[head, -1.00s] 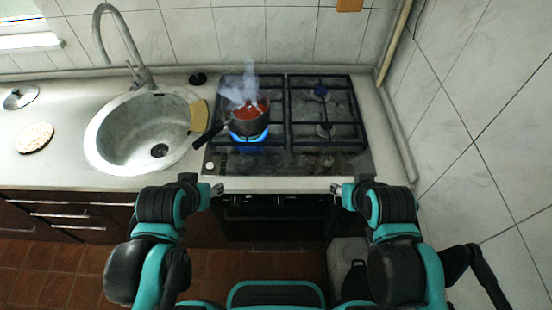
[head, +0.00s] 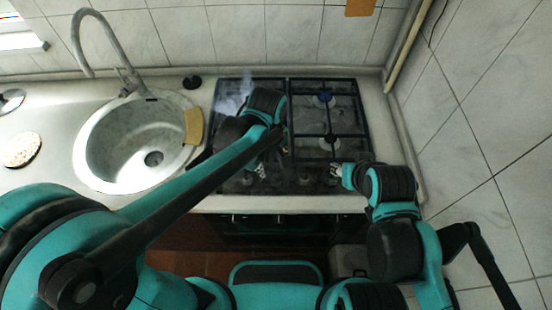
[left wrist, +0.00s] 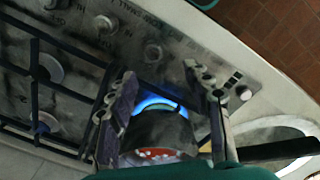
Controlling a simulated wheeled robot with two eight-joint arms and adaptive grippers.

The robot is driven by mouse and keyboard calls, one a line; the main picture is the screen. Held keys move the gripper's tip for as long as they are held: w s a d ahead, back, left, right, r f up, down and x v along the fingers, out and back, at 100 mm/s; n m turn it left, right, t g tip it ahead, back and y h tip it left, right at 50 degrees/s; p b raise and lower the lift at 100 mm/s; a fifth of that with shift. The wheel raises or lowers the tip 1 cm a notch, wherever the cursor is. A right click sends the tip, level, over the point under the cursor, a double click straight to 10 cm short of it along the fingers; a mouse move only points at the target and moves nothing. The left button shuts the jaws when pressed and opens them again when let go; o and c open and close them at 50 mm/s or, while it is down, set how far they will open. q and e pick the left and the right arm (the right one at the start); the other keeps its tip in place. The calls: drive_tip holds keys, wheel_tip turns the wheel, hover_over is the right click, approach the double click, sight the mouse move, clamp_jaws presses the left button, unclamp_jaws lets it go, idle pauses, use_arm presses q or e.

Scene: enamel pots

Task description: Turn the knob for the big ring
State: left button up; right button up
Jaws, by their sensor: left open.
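The gas hob (head: 350,105) has a front panel with several knobs (left wrist: 105,24), which shows in the left wrist view with printed labels, partly readable. One dark knob (left wrist: 152,52) lies just beyond my left fingertips there. My left gripper (left wrist: 160,75) is open and empty, its fingers apart above the front of the hob. In the head view my left gripper (head: 262,165) is mostly hidden by its own arm. A dark pot (left wrist: 160,132) with red contents sits over a blue flame (left wrist: 157,104). My right gripper (head: 337,171) is near the hob's front right; its jaw state is unclear.
The pot's dark handle (left wrist: 278,150) sticks out to the side, close to the left gripper. A round sink (head: 125,150) with a sponge (head: 194,126) is left of the hob. A tiled wall (head: 490,140) closes the right side. The right burners are bare.

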sight(276, 177)
use_arm(q)
drive_tip(key=shift+w+d+f, duration=0.35)
drive_tip(key=shift+d, duration=0.2)
drive_tip(key=shift+d+f+n, duration=0.15)
drive_tip(key=shift+f+n, duration=0.1)
drive_tip(key=shift+n, duration=0.05)
wheel_tip(276, 177, down, 7)
drive_tip(key=b, duration=0.3)
drive_tip(key=shift+s+f, duration=0.1)
drive_tip(key=shift+f, duration=0.1)
use_arm(e)
drive_tip(key=f, duration=0.2)
drive_tip(key=shift+w+f, duration=0.3)
drive_tip(key=shift+f, duration=0.05)
